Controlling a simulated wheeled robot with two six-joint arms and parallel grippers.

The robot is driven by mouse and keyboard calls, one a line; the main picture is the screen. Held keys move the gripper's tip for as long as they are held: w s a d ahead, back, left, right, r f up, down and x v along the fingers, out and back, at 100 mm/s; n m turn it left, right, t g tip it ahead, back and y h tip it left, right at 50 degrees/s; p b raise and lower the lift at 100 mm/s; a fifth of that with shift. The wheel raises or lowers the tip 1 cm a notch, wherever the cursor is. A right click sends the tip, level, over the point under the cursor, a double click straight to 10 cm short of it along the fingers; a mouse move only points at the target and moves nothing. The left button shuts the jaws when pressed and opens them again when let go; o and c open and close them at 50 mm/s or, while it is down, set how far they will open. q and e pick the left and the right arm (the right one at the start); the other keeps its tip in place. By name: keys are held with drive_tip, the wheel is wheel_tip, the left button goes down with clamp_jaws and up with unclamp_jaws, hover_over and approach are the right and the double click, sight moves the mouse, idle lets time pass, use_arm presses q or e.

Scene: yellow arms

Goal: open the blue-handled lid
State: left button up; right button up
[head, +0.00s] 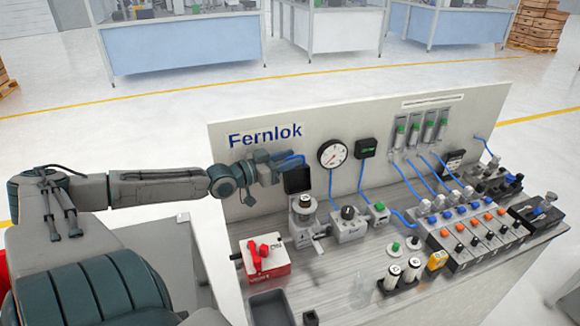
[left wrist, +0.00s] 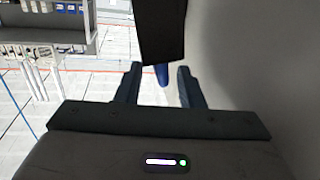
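The lid (head: 298,181) is a dark square plate standing tilted up above a grey metal unit (head: 303,216) on the bench. In the left wrist view the dark lid (left wrist: 161,32) shows at top middle, with its blue handle (left wrist: 162,75) below it. My left gripper (head: 284,164) is beside the lid, near its upper edge. In the left wrist view my left gripper (left wrist: 159,86) has its fingers apart, with the blue handle's end between them and gaps on both sides. Whether a finger touches the handle is unclear. My right gripper is not in view.
A panel (head: 262,160) marked Fernlok stands behind the lid, close to my left arm. A red and white box (head: 266,258) is front left of the unit. A round gauge (head: 332,154) and a black-knobbed unit (head: 348,222) are to the right. A grey tray (head: 270,308) is in front.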

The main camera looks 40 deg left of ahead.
use_arm(q)
drive_tip(key=shift+w, duration=0.25)
drive_tip(key=shift+d+r, duration=0.1)
clamp_jaws()
drive_tip(key=shift+s+d+r+m+p, duration=0.25)
drive_tip(key=shift+d+r+m+p, duration=0.2)
drive_tip(key=shift+p, duration=0.7)
drive_tip(key=shift+s+d+f+m+p, duration=0.25)
drive_tip(key=shift+d+m+p, duration=0.3)
drive_tip(key=shift+m, duration=0.2)
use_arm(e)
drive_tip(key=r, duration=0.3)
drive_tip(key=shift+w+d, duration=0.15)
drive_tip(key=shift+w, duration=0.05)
